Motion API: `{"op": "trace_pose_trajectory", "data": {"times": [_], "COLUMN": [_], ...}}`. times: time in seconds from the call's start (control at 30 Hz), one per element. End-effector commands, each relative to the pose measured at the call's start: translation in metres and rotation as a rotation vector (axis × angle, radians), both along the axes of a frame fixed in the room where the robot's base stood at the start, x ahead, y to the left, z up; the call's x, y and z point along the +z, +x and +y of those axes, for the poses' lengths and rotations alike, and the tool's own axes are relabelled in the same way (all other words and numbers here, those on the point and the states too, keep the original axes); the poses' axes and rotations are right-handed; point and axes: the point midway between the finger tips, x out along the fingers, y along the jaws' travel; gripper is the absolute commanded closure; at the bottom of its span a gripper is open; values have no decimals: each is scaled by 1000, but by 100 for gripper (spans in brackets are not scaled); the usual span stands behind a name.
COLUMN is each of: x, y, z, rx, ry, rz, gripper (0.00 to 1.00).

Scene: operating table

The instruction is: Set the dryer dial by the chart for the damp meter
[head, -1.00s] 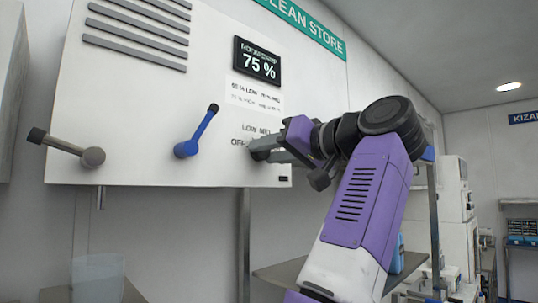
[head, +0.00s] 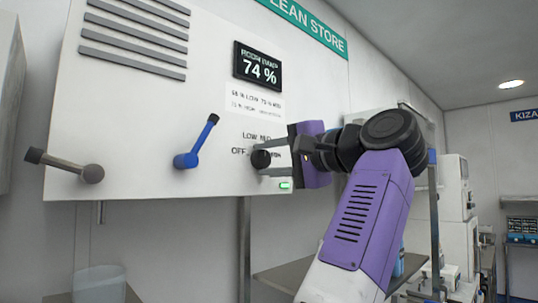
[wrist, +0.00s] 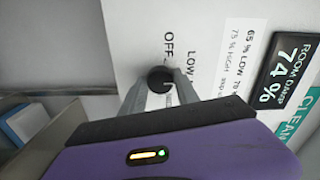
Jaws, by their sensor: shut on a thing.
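The damp meter (head: 257,66) is a black display on the white panel and reads 74 %. The printed chart (head: 254,102) is below it; in the wrist view I make out 65 % LOW, 70 % and a 75 % line, the rest too small. The dark round dryer dial (head: 261,158) sits among the labels OFF, LOW, MED and one mostly hidden label. It also shows in the wrist view (wrist: 160,79). My gripper (head: 265,161) is shut on the dial, one finger on each side. I cannot tell where the dial's pointer stands.
A small green lamp (head: 285,185) is lit below the dial. A blue lever (head: 197,142) and a grey lever (head: 68,167) stick out from the panel to the left. A clear tub (head: 99,284) stands below at the left.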

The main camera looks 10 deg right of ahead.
Motion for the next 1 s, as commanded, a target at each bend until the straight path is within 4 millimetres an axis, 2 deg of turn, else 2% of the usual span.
{"op": "trace_pose_trajectory", "data": {"times": [1.0], "x": [2], "y": [1], "z": [-2], "rx": [-4], "ry": [793], "rz": [536], "gripper": [100]}}
